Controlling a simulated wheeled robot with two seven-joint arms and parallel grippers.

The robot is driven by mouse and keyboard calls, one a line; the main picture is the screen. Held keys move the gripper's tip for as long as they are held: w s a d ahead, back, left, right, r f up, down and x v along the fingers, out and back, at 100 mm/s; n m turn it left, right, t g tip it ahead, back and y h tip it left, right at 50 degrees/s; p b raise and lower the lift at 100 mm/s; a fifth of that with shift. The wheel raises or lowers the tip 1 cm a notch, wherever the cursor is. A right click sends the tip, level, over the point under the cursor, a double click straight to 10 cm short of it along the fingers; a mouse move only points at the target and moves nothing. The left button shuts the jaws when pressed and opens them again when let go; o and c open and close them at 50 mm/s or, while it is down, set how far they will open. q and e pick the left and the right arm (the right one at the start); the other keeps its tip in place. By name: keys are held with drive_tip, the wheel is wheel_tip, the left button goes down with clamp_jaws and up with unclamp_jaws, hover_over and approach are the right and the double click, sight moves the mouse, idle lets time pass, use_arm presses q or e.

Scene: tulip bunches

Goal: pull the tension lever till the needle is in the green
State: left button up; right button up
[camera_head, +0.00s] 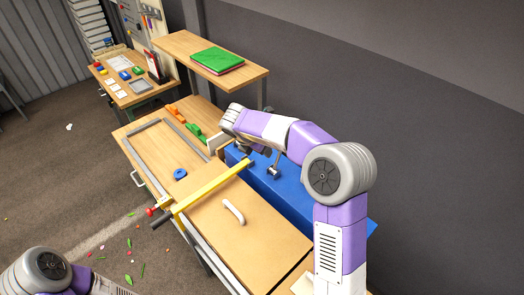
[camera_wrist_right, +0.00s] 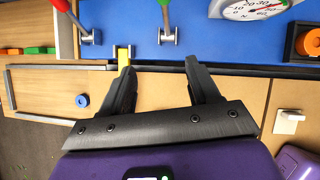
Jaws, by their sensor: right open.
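In the right wrist view, a blue panel (camera_wrist_right: 215,45) carries a lever with a red handle (camera_wrist_right: 62,5) at the upper left and one with a green handle (camera_wrist_right: 164,4) at top centre. Both have metal pivots. The white gauge (camera_wrist_right: 250,9) at the top right is cut off by the frame; a green mark and red line show, but I cannot tell the needle's reading. My right gripper (camera_wrist_right: 160,68) is open and empty, its fingers apart below the green-handled lever. Of my left arm, only links show at the bottom left of the head view.
The workbench (camera_head: 267,245) bears a yellow bar (camera_head: 210,188), a white handle (camera_head: 234,212) and a blue ring (camera_head: 180,174). Green (camera_head: 195,130) and orange pieces lie at its back. A raised shelf (camera_head: 190,45) holds a green book (camera_head: 217,60). An orange spool (camera_wrist_right: 308,42) shows beside the gauge.

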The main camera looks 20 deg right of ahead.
drive_tip(key=shift+r, duration=0.15)
drive_tip(key=d+x, duration=0.1)
drive_tip(key=x, duration=0.6)
drive_tip(key=shift+w+d+p, duration=0.25)
drive_tip(key=shift+w+p, duration=0.05)
drive_tip(key=shift+s, duration=0.1)
